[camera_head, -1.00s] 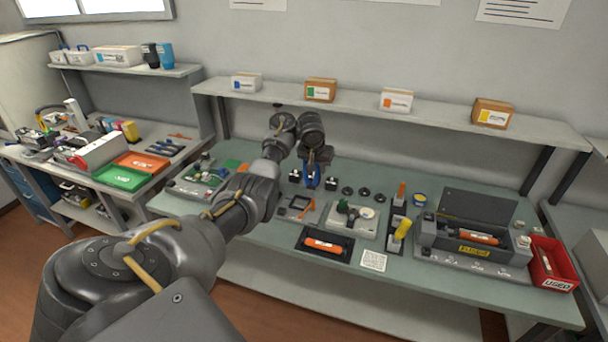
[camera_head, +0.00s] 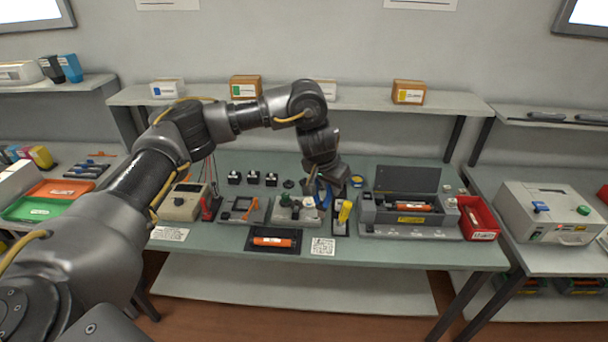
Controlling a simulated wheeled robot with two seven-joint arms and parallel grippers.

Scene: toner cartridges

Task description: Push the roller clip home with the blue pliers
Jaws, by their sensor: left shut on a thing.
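My left gripper (camera_head: 322,184) points down over the bench (camera_head: 345,250), shut on the blue pliers (camera_head: 327,197). Only part of the blue handles shows beside the fingers. The pliers are just above or at the right edge of a pale fixture (camera_head: 297,216) with a green part on it; I cannot tell if they touch. The roller clip is too small to make out. An orange cartridge (camera_head: 272,241) lies in a black tray in front of the fixture. Another orange cartridge (camera_head: 411,206) lies in an open grey device (camera_head: 368,212). My right gripper is out of view.
A yellow-topped item (camera_head: 345,210) stands close right of the pliers. A red bin (camera_head: 478,218) is right of the grey device. A meter (camera_head: 183,202) and a grey fixture with an orange part (camera_head: 241,210) are to the left. A shelf (camera_head: 365,105) with boxes hangs behind.

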